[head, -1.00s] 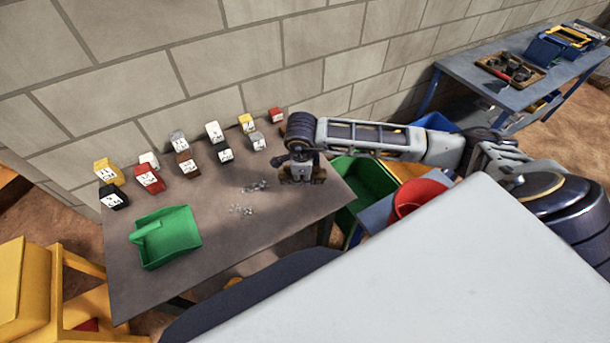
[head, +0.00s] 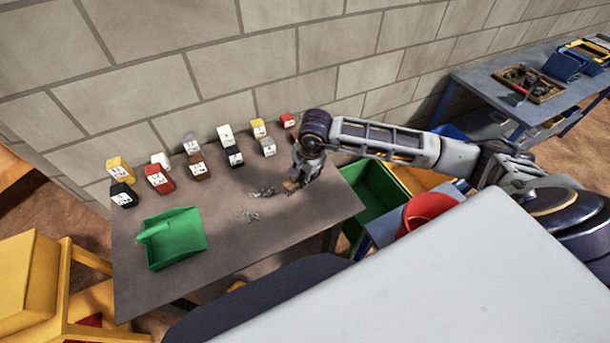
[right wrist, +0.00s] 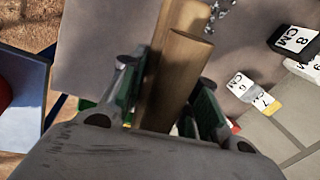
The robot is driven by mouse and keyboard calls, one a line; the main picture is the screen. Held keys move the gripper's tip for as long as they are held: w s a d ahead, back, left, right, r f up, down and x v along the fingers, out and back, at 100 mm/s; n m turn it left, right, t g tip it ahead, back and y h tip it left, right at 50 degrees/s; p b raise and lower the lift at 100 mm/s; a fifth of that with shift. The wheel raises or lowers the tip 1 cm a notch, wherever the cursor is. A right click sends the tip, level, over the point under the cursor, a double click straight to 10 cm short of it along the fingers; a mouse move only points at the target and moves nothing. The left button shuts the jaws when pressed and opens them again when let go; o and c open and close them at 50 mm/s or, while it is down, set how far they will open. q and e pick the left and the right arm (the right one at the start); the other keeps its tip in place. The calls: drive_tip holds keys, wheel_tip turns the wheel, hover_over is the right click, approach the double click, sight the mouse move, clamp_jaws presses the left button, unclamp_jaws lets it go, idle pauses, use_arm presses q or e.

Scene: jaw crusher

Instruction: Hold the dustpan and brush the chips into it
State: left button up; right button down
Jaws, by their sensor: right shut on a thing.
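The green dustpan (head: 174,238) lies on the left part of the grey-brown table (head: 222,262). Grey chips lie in two loose patches, one farther back (head: 264,193) and one nearer (head: 249,215), to the right of the dustpan. My right gripper (head: 299,178) is low over the table just right of the chips. In the right wrist view it (right wrist: 163,92) is shut on a wooden brush (right wrist: 183,72), seen as light wooden pieces between the fingers. The bristles are hidden. Some chips (right wrist: 220,12) show beyond the wood. My left gripper is not in view.
Several small labelled blocks (head: 157,178) stand along the back of the table by the block wall. A green bin (head: 376,190) and a red bucket (head: 428,210) are off the table's right edge. The table between dustpan and chips is clear.

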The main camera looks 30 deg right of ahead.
drive_tip(key=n, duration=0.3)
drive_tip(key=shift+w+a+n+y, duration=0.2)
drive_tip(key=shift+w+n+y, duration=0.1)
drive_tip(key=shift+w, duration=0.05)
drive_tip(key=n, duration=0.2)
drive_tip(key=n+g, duration=0.1)
drive_tip(key=n, duration=0.1)
drive_tip(key=shift+w+a+y, duration=0.25)
drive_tip(key=shift+y, duration=0.05)
drive_tip(key=n, duration=0.3)
drive_tip(key=shift+w+a+r, duration=0.1)
drive_tip(key=shift+w+a, duration=0.05)
drive_tip(key=shift+n+g, duration=0.6)
drive_tip(key=shift+n, duration=1.6)
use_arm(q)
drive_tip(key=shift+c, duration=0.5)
